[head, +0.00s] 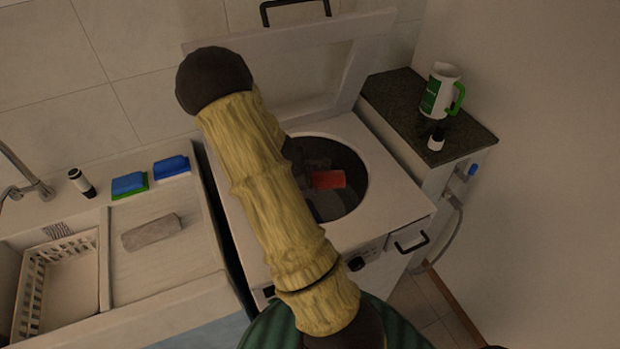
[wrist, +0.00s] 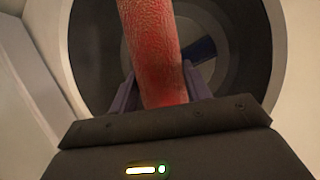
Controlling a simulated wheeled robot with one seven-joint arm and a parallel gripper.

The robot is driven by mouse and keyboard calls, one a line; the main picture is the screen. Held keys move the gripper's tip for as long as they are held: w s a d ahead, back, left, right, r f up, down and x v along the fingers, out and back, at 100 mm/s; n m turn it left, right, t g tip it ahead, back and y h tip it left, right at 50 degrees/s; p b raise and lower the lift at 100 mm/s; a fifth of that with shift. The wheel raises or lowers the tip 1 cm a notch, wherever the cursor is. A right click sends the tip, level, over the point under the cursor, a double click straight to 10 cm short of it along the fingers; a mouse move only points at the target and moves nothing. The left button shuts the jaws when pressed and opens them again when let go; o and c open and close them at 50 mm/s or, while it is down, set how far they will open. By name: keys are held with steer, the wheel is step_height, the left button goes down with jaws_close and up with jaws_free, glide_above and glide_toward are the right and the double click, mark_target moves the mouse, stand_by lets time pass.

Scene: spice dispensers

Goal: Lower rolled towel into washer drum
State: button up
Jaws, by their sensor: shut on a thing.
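A red rolled towel (wrist: 155,45) stands up between the fingers of my gripper (wrist: 160,84) in the wrist view. The gripper is shut on it. The round washer drum opening (wrist: 87,45) lies behind the towel, with a dark blue patch inside. In the head view, the red towel (head: 328,179) shows within the drum opening (head: 352,195) of the top-loading washer (head: 385,232). My arm crosses in front of the opening's left side, and the gripper is hard to make out in the dark there. How deep the towel sits, I cannot tell.
The washer's lid (head: 350,85) is raised against the wall. To the left are a counter with a grey block (head: 151,231), blue sponges (head: 171,167), a dark bottle (head: 82,183) and a white rack (head: 30,295). A jug (head: 437,90) and small bottle (head: 436,140) stand right.

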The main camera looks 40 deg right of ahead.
steer(key=shift+f+b, duration=4.75)
steer(key=shift+f, duration=1.3)
steer(key=o, duration=1.2)
steer(key=shift+r, duration=0.1)
steer(key=p+v, duration=0.2)
steer(key=v, duration=1.5)
steer(key=shift+a+r, duration=0.1)
steer(key=shift+a, duration=0.1)
